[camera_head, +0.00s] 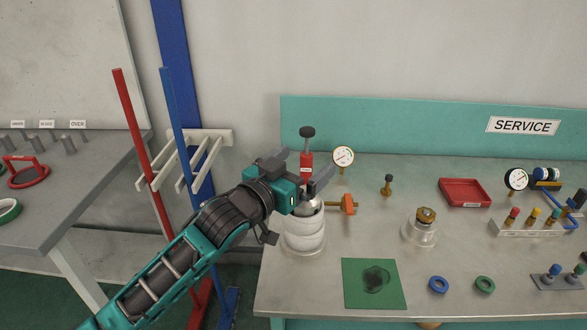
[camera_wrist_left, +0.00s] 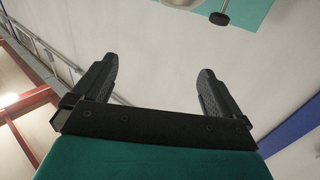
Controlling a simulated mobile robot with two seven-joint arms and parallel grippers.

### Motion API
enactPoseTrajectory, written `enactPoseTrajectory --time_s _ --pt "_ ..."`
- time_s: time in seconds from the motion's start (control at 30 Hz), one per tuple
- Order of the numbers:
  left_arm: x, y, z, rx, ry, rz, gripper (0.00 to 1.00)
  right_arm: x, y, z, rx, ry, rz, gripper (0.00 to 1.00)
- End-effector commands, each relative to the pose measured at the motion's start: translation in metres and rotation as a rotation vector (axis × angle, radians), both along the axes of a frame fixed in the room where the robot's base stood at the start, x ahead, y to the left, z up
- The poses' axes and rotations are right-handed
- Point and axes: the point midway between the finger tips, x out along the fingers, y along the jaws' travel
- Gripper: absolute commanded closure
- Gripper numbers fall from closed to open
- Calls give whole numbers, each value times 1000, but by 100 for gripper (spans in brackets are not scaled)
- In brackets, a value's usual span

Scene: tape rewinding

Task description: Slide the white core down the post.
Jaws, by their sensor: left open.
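My left gripper (camera_head: 309,168) reaches over the left end of the service bench; in the left wrist view (camera_wrist_left: 155,70) its two fingers stand apart with nothing between them. A white ribbed cylinder (camera_head: 303,236) stands upright on the bench just below it, its top partly hidden by the gripper. I cannot tell whether this is the white core. A red upright part with a black knob (camera_head: 307,132) shows at the fingers, seemingly behind them. A red post (camera_head: 143,150) and a blue post (camera_head: 180,135) stand left of the bench, with no white core seen on them.
A white rack with prongs (camera_head: 212,137) is behind the posts. The bench holds a gauge (camera_head: 343,157), an orange-handled valve (camera_head: 348,205), a red tray (camera_head: 464,192), a green mat (camera_head: 395,292) and rings (camera_head: 438,285). A grey table (camera_head: 80,190) stands at left.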

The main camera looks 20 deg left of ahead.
Motion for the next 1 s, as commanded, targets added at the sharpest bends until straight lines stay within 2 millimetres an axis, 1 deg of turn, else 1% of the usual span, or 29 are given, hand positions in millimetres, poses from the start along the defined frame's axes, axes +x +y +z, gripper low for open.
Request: enactPoseTrajectory --time_s 0.17,0.5,0.7,0.83,1.0 --pt "-15 5 -2 1 3 0 0 0 0 -1 1 0 -1 57" --pt "-75 24 -2 1 3 -1 0 0 0 -6 1 0 -1 57" --pt "-103 33 -1 1 2 -1 0 0 0 -9 1 1 -1 57" --pt "-114 37 -1 1 2 0 0 0 0 -10 1 1 -1 57" --pt "-121 39 0 1 -1 0 0 0 0 -10 1 1 -1 57"
